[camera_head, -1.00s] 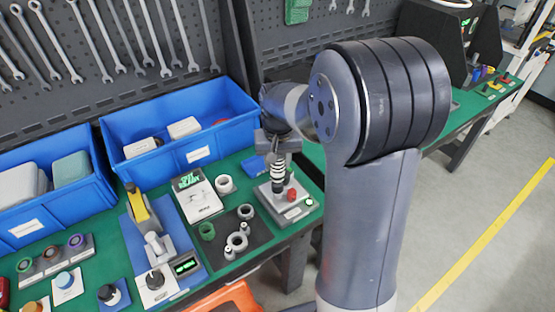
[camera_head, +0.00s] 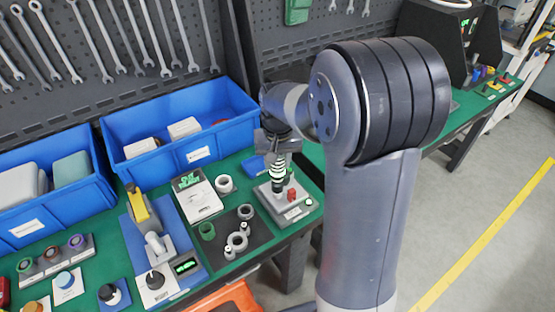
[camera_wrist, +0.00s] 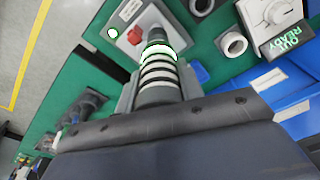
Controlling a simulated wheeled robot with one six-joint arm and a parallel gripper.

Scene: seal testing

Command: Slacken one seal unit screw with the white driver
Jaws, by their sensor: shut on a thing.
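The driver, a dark shaft with white rings, stands upright in my gripper in the head view (camera_head: 278,172) and the wrist view (camera_wrist: 157,76). Its lower rings have a bright green-white glow. My gripper (camera_head: 277,150) is shut on its upper part; the fingers (camera_wrist: 158,92) lie on both sides of it in the wrist view. The driver's lower end is over the grey seal unit base (camera_head: 296,212), beside a red part (camera_head: 291,195). The base also shows in the wrist view (camera_wrist: 125,14). The tip and any screw under it are hidden, so contact cannot be told.
A black mat with loose rings (camera_head: 213,251) lies left of the base, and a small "READY" display unit (camera_head: 200,201) is behind it. Blue bins (camera_head: 190,120) stand at the back. The green bench's front edge is close to the base.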

